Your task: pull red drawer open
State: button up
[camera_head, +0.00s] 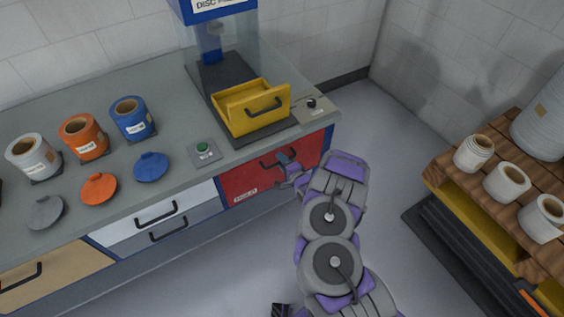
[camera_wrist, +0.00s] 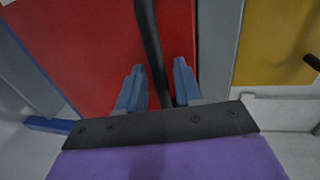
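The red drawer (camera_head: 245,182) is in the right end of the counter front in the head view. Its front looks flush with the counter, and it fills much of the wrist view (camera_wrist: 85,50). Its black handle (camera_wrist: 149,35) runs down between the two blue-grey fingers of my gripper (camera_wrist: 159,65) in the wrist view. The fingers stand apart on either side of the handle, with a gap showing.
The counter (camera_head: 105,95) holds several coloured rolls, flat lids, a green button (camera_head: 203,148) and a machine with a yellow drawer (camera_head: 250,107). A wooden rack (camera_head: 510,140) with white rolls stands at the right. Grey floor (camera_head: 375,140) lies clear between.

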grip_shut()
jog(key=shift+s, duration=0.1)
dwell(0.4)
